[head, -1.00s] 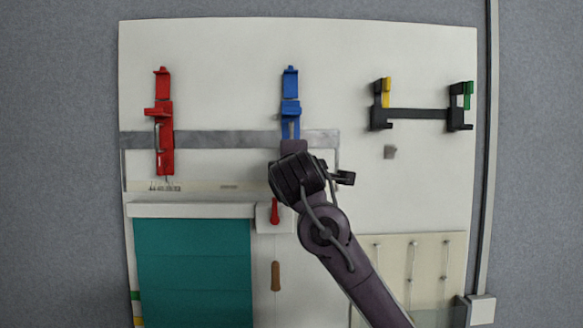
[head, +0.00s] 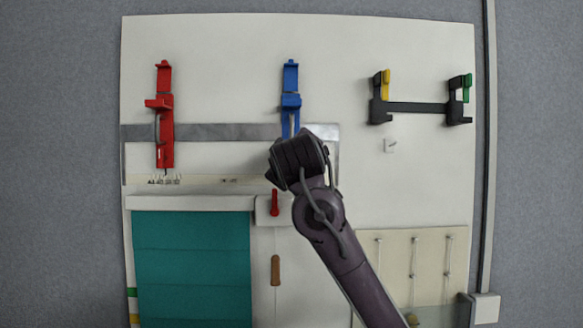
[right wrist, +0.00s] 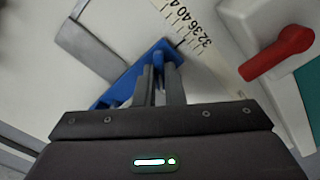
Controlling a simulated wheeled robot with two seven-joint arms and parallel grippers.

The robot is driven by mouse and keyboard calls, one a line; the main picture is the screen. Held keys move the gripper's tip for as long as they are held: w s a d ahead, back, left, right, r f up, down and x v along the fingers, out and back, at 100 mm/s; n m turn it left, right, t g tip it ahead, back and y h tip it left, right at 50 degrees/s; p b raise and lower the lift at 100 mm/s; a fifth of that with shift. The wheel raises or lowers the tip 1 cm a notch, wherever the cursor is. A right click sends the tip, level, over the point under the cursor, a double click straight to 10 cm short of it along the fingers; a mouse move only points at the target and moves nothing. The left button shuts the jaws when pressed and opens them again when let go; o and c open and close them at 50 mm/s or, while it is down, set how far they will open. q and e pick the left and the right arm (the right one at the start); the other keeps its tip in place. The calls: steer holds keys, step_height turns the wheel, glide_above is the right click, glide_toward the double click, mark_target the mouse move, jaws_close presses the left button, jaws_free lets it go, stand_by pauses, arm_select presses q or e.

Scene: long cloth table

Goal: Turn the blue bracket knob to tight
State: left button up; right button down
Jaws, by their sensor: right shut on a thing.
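The blue bracket (head: 290,98) is mounted upright on the white board, left of the middle in the head view. Its lower part is hidden behind my right wrist. My right gripper (right wrist: 160,82) is at the bracket's lower end, and its two fingers are close together around a blue part there. The blue bracket also shows in the right wrist view (right wrist: 125,84), running behind the fingers. The knob itself is mostly hidden between the fingers, so its turn position cannot be told. My left gripper is not in view.
A red bracket (head: 165,120) hangs at the left on a grey metal strip (head: 230,132). A printed scale and a red lever (right wrist: 280,52) are close to the gripper. A black holder (head: 418,106) with yellow and green clips is at the upper right.

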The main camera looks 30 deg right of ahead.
steer(key=m+b, duration=0.1)
steer(key=m, duration=0.1)
steer(key=m+b, duration=0.1)
steer(key=m, duration=0.2)
steer(key=shift+f+m+b, duration=0.2)
steer(key=shift+m+b, duration=0.1)
steer(key=shift+b, duration=0.05)
steer(key=shift+m+b, duration=0.95)
steer(key=shift+m, duration=1.35)
steer(key=shift+r, duration=0.1)
steer(key=c, duration=1.8)
jaws_free()
steer(key=b+v, duration=0.4)
steer(key=v, duration=0.3)
steer(key=shift+s, duration=0.3)
steer(key=shift+a, duration=0.2)
